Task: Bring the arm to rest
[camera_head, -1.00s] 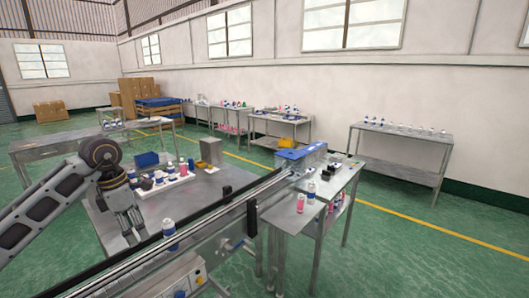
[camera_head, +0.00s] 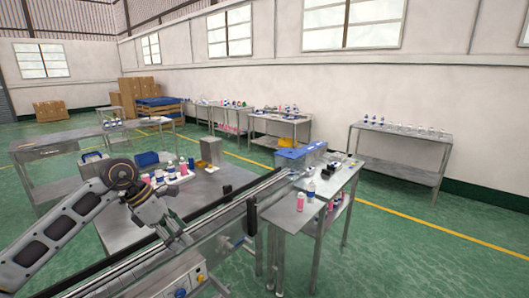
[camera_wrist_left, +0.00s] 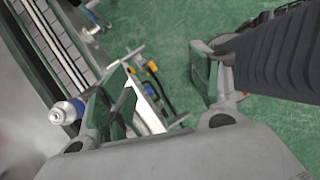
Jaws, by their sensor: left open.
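My left gripper (camera_head: 180,241) hangs over the edge of the conveyor, in the lower left of the head view. It is open. In the left wrist view its two fingers (camera_wrist_left: 166,92) stand wide apart with nothing held between them; the green floor and parts of a machine show beyond. A bottle with a white top and a blue band (camera_wrist_left: 66,112) shows just left of the left finger, by the conveyor; I cannot tell whether they touch. In the head view the gripper seems to hide this bottle. My right gripper is not in view.
The conveyor (camera_head: 225,212) runs diagonally past the gripper to a blue-topped machine (camera_head: 301,154). A steel table (camera_head: 205,187) behind it holds several bottles and a blue bin (camera_head: 146,159). A side table (camera_head: 291,217) with bottles stands right. Green floor is open at far right.

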